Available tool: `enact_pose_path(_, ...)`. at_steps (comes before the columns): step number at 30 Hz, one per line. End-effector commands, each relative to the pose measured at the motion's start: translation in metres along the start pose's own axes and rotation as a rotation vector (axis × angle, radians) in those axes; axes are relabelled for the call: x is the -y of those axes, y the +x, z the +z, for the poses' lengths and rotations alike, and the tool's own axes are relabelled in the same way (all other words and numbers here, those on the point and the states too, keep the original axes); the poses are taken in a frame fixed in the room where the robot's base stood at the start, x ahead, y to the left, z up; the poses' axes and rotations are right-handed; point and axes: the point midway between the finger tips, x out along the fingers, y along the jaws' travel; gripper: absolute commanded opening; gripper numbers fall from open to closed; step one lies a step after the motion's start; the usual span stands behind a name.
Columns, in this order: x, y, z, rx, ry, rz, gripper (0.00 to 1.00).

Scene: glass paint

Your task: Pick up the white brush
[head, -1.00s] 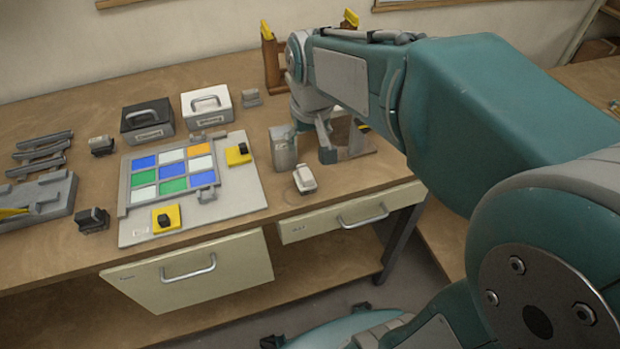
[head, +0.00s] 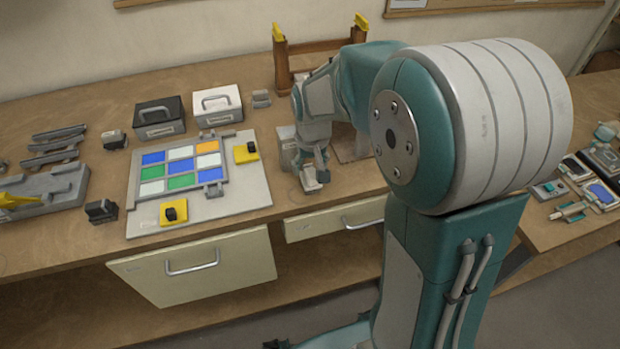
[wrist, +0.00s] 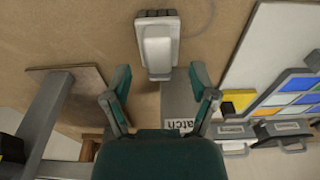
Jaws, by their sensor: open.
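The white brush (head: 311,181) lies on the workbench near its front edge, right of the coloured glass panel (head: 180,168). In the wrist view the brush (wrist: 158,48) shows a pale body on a grey base, just beyond my fingertips and roughly centred between them. My gripper (head: 311,163) points down beside it in the head view and partly covers it. I cannot tell the exact height of the fingertips above the bench.
A grey container (head: 287,148) stands close behind the gripper; its lettered face (wrist: 180,105) shows between the fingers in the wrist view. A black box (head: 160,118) and a white box (head: 217,104) stand further back. A wooden rack (head: 282,70) is behind my arm. Drawers hang below.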

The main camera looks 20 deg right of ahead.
Motion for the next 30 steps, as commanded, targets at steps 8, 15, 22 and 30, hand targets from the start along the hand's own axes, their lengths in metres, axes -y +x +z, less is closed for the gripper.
enact_pose_path(8, 0.000, 0.025, 0.001, 0.000, 0.000, 0.000, 0.74)
enact_pose_path(15, 0.000, 0.025, 0.001, 0.000, 0.000, 0.000, 0.43)
enact_pose_path(22, 0.000, 0.025, 0.001, 0.001, 0.000, 0.000, 0.00)
enact_pose_path(30, 0.000, 0.024, 0.001, 0.002, 0.000, 0.000, 0.00)
